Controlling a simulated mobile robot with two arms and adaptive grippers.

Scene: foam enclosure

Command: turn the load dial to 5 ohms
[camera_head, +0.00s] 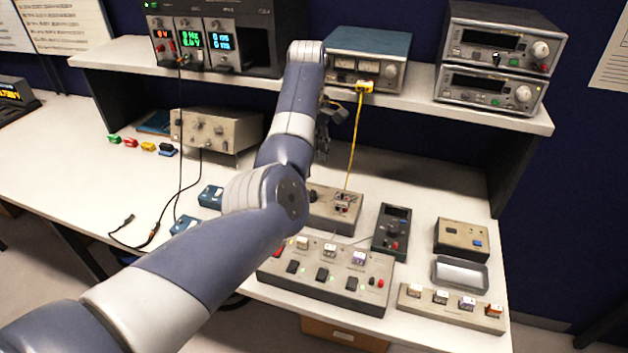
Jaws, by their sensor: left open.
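My left arm reaches in from the lower left across the bench. Its dark left gripper (323,148) hangs in front of the upper shelf, open, with nothing seen between its fingers. Below it on the bench is a beige box (335,213) with a dark knob (313,196) on its left part, which may be the load dial. My arm covers the box's left side. The knob's markings and setting are too small to read. The gripper is above the box and apart from it. My right gripper is out of view.
A yellow cable (354,140) runs from the blue-topped shelf instrument (369,55) down to the box, close right of the gripper. A switch panel (325,277), a black meter (392,232) and a metal tray (460,274) crowd the front. Bare bench lies behind the meter.

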